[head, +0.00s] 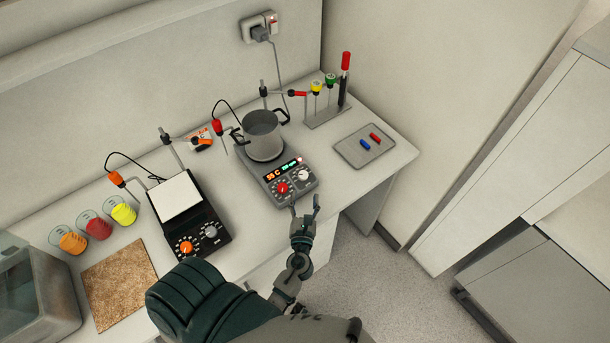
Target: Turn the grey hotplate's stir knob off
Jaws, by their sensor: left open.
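The grey hotplate (272,171) stands on the bench near its front edge, with a metal pot (262,138) on top. Its front panel has a lit display (283,170) with orange "55 C" on the left and green characters on the right. Below it are a red knob (283,188) at left and a pale knob (305,175) at right; their labels are too small to read, and the pale one sits under the green readout. My left gripper (305,204) is open and empty, just in front of the hotplate's front edge, apart from both knobs. My right gripper is out of view.
A black hotplate (213,213) with a white top stands to the left. Several coloured beakers (98,228) and a cork mat (120,283) lie further left. A grey tray (350,155) with red and blue pieces is at right, a rack (328,115) behind. A cable runs to the wall socket (259,27).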

